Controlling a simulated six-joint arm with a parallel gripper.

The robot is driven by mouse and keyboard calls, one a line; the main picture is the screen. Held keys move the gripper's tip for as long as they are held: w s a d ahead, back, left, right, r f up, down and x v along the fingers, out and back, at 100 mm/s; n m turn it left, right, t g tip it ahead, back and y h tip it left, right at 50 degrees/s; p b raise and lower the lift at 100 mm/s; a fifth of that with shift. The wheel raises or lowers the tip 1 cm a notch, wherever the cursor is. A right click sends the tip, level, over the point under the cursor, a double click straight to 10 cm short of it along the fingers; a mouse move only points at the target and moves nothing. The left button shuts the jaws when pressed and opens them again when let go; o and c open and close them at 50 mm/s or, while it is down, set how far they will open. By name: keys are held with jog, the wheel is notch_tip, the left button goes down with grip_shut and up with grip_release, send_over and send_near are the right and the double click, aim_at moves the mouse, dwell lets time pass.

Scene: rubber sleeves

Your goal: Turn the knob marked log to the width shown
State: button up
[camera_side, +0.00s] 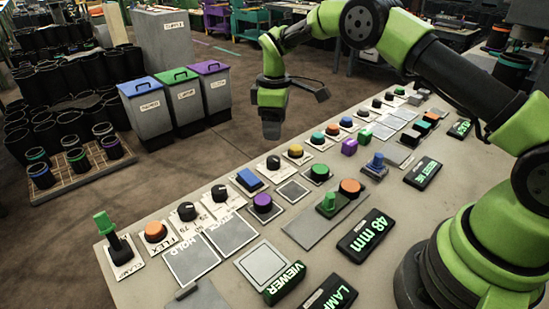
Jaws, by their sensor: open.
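A black display (366,234) on the panel shows "48 mm" in green. Several black knobs stand on white plates on the panel, among them a front-left knob (187,211), a second knob (220,193) and a third knob (273,162). Their markings are too small to read, so I cannot tell which is marked log. My gripper (271,131) is open and points down above the panel's far edge, apart from all the knobs. The gap between its fingers is hard to see from here.
The grey panel (140,281) carries a green lever (107,228), coloured buttons such as an orange one (155,231), and a VIEWER block (284,283). Air above the panel's front left is clear.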

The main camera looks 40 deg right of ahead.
aim_at(274, 159)
notch_tip(274, 159, down, 10)
dwell(0.5)
jog(key=shift+c, duration=0.2)
jog(key=c, duration=0.9)
